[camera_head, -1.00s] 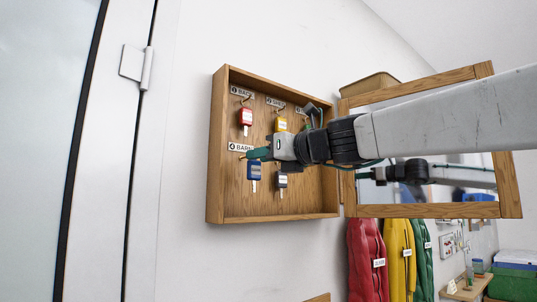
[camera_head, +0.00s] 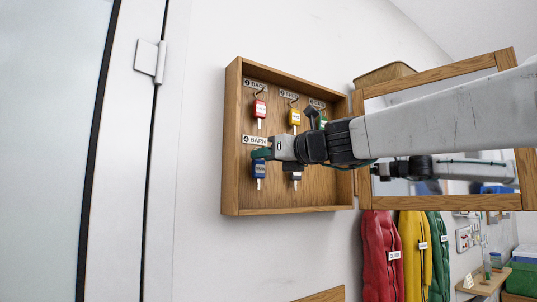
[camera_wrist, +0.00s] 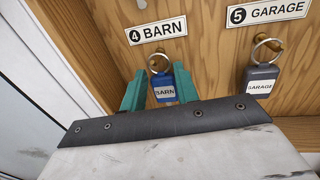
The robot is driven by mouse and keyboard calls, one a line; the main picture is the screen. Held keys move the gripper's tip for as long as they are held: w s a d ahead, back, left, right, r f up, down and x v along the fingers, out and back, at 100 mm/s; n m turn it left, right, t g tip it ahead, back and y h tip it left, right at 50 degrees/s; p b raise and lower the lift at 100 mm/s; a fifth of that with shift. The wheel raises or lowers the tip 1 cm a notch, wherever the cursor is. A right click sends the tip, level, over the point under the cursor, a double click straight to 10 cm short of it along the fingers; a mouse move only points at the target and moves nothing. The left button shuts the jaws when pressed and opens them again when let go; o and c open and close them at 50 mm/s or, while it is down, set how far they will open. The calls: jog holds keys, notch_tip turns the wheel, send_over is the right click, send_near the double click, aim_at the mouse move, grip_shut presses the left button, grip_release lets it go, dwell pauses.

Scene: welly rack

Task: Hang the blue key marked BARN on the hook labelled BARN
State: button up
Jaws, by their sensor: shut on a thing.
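The blue key (camera_wrist: 165,84) with a white BARN tag sits between the two green fingers of my gripper (camera_wrist: 160,90), which is shut on it. Its metal ring (camera_wrist: 152,68) is at the brass hook under the label "4 BARN" (camera_wrist: 157,33). I cannot tell for sure whether the ring is around the hook. In the head view the blue key (camera_head: 259,170) shows below my gripper (camera_head: 262,154), inside the open key box, under the BARN label (camera_head: 255,140). My wrist partly covers the box there.
A grey GARAGE key (camera_wrist: 261,78) hangs to the right, under its label (camera_wrist: 267,12). The wooden box (camera_head: 231,150) has raised side walls. Its framed door (camera_head: 440,202) stands open to the right.

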dwell(0.4)
jog(key=o, duration=1.1)
jog(key=shift+c, duration=0.2)
jog(key=v, duration=0.8)
jog(key=s+d+f+n+g+h, duration=0.2)
jog(key=s+f+n+g+h, duration=0.3)
jog(key=f+n, duration=0.65)
jog(key=s+d+f+n+g, duration=0.3)
jog(key=s+f+n, duration=0.4)
jog(key=f, duration=0.7)
jog(key=s+d+f+n+g+h, duration=0.3)
jog(key=s+d+f+n+h, duration=0.4)
jog(key=s+d+f, duration=0.8)
jog(key=s+f+n, duration=0.1)
jog(key=s+f, duration=0.2)
jog(key=shift+s+d+n+g+h, duration=0.2)
jog(key=shift+s+n+g+h, duration=0.1)
jog(key=shift+n+g, duration=0.1)
